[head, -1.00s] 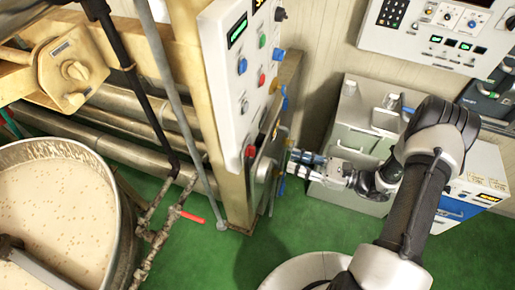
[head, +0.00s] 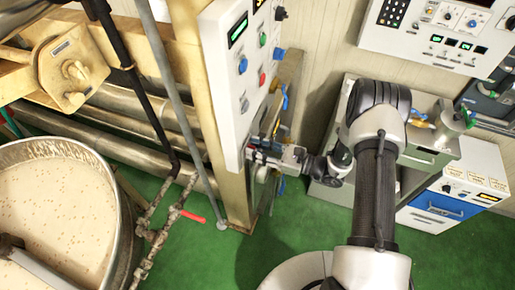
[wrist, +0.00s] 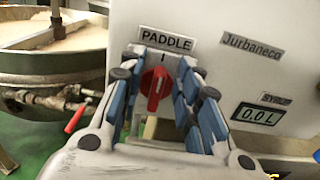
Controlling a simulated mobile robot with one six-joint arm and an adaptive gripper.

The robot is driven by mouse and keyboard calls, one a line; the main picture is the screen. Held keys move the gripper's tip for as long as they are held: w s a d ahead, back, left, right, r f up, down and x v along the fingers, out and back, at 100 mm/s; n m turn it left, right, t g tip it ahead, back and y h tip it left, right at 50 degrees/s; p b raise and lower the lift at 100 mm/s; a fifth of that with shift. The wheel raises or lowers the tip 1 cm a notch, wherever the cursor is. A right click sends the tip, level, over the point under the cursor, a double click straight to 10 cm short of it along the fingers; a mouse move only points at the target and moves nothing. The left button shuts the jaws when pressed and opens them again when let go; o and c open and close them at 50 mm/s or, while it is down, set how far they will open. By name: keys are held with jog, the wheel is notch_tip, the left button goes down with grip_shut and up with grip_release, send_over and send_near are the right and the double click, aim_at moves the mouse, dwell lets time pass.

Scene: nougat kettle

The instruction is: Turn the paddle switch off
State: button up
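The paddle switch is a red knob (wrist: 155,88) under a PADDLE label (wrist: 166,41) in the wrist view. Its handle stands nearly upright, with a slight tilt to the right at the top. My gripper (wrist: 157,83) is open, with blue-padded fingers left and right of the knob. I cannot tell whether the pads touch it. In the head view my gripper (head: 258,150) is at the lower edge of the white control panel (head: 215,50) and hides the switch.
A kettle of pale nougat (head: 60,205) stands at left; a pipe with a red-handled valve (head: 190,215) is beside it. Other knobs share the panel, including a red one (head: 262,79). Grey cabinets stand behind my arm. Green floor is open below.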

grip_shut()
